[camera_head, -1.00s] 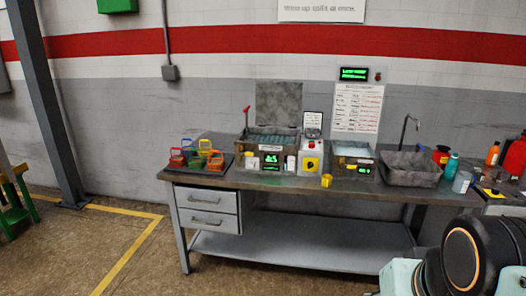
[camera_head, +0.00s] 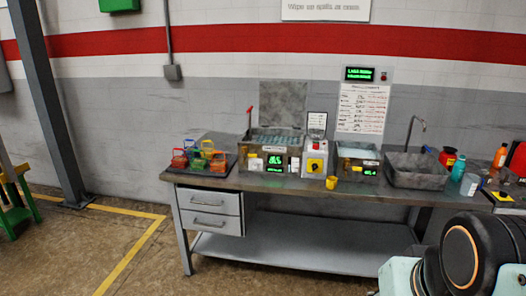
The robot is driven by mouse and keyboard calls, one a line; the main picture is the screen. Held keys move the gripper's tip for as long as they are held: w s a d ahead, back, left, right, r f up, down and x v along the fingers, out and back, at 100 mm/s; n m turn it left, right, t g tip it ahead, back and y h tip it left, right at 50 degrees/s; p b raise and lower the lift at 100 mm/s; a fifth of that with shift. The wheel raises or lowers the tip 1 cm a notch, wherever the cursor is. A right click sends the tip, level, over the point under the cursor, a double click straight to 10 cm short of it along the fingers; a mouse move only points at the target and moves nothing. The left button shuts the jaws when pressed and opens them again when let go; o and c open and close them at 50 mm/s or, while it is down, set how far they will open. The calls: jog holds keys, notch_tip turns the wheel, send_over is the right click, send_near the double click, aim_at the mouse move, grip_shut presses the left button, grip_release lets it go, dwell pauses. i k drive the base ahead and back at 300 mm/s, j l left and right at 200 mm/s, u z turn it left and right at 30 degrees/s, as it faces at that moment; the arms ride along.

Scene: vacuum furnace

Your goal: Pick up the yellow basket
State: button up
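Several small wire-handled baskets stand close together on a dark tray (camera_head: 217,170) at the left end of the workbench. A red basket (camera_head: 179,161) is at the left, a green basket (camera_head: 197,162) in the middle and an orange basket (camera_head: 217,161) at the right. An orange-yellow basket (camera_head: 207,146) shows behind them, partly hidden; I cannot tell for sure which one is yellow. A small yellow cup-like thing (camera_head: 331,183) stands alone near the bench's front edge. My gripper is not in view; only part of my arm shows at the lower right, far from the baskets.
The workbench (camera_head: 400,193) carries a bath with a raised lid (camera_head: 284,104), a unit with a yellow dial (camera_head: 315,160), a second bath (camera_head: 357,160) and a sink (camera_head: 418,170). Bottles stand at the right. Drawers (camera_head: 208,209) hang below. Floor left of the bench is clear.

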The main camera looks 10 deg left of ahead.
aim_at(208, 153)
jog(key=i+j+u, duration=0.1)
jog(key=i+j, duration=0.15)
jog(key=i, duration=0.2)
jog(key=i+j+u, duration=0.1)
jog(key=i+j, duration=0.15)
jog(key=i, duration=0.2)
jog(key=i+j+u, duration=0.1)
jog(key=i, duration=0.35)
jog(key=i+j+u, duration=0.1)
jog(key=i+j, duration=0.15)
jog(key=i, duration=0.2)
